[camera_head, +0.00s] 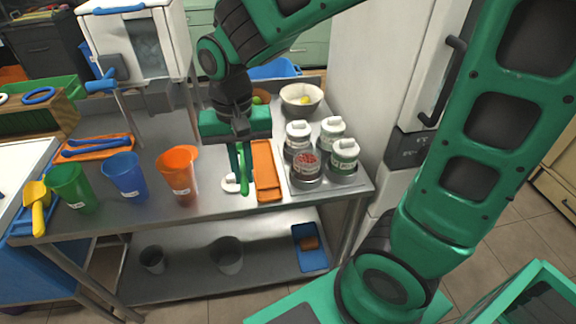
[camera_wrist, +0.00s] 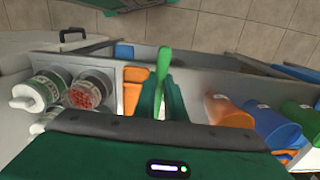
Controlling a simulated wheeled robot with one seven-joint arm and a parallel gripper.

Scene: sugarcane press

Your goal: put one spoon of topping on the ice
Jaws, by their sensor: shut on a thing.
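My gripper (camera_head: 241,160) is shut on a green spoon (camera_head: 244,182), which hangs down over the steel table beside an orange tray (camera_head: 266,172). In the wrist view the spoon (camera_wrist: 163,62) stands out between the fingers (camera_wrist: 161,95). An open jar of red topping (camera_head: 306,166) stands right of the tray, among several white-lidded jars (camera_head: 345,155). It also shows in the wrist view (camera_wrist: 90,91). Orange (camera_head: 179,175), blue (camera_head: 125,176) and green (camera_head: 73,187) cups stand to the left. I cannot make out ice inside any cup.
A bowl (camera_head: 301,98) with something yellow stands behind the jars. A white machine with a window (camera_head: 147,48) stands at the back left. A yellow scoop (camera_head: 37,206) is at the left edge. A small white object (camera_head: 230,184) lies near the spoon. The lower shelf holds clear cups.

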